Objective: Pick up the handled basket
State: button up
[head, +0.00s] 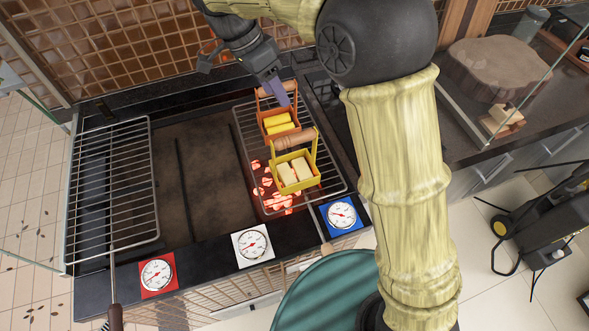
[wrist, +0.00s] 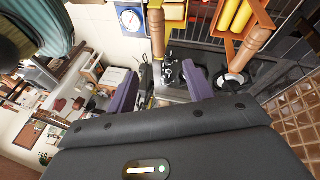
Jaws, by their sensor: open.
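Two handled baskets stand on the right grill grate. The orange basket (head: 283,133) holds yellow pieces and has a wooden bar handle; it also shows at the top right of the wrist view (wrist: 259,22). The yellow basket (head: 301,185) stands nearer the front, holding pale blocks under its wooden handle (head: 294,139). My gripper (head: 281,92) is above the back of the grate, by the orange basket's handle and partly covering it in the head view. In the wrist view its purple fingers (wrist: 162,90) are apart with no basket between them; the orange basket's handle (wrist: 250,47) lies right of them.
Red glowing coals (head: 275,200) lie under the right grate. An empty grate (head: 113,185) is at the left. Red, white and blue gauges line the grill's front. A tiled wall (head: 100,45) rises close behind. A glass panel and wooden block (head: 500,68) stand at the right.

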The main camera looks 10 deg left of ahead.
aim_at(293, 135)
jog(key=shift+m+h, duration=0.4)
jog(key=shift+m, duration=0.5)
jog(key=a, duration=0.1)
jog(key=s+a+r, duration=0.1)
jog(key=a, duration=0.1)
jog(key=shift+s+a+r, duration=0.25)
jog(key=shift+a, duration=0.1)
jog(key=p+x, duration=0.3)
jog(key=x, duration=0.9)
jog(key=shift+w+d+f, duration=0.1)
jog(key=shift+f, duration=0.05)
jog(key=p+x, duration=0.1)
jog(key=x, duration=0.1)
jog(key=p+x, duration=0.2)
jog(key=shift+d, duration=0.4)
jog(key=shift+w+f, duration=0.1)
jog(key=shift+f, duration=0.3)
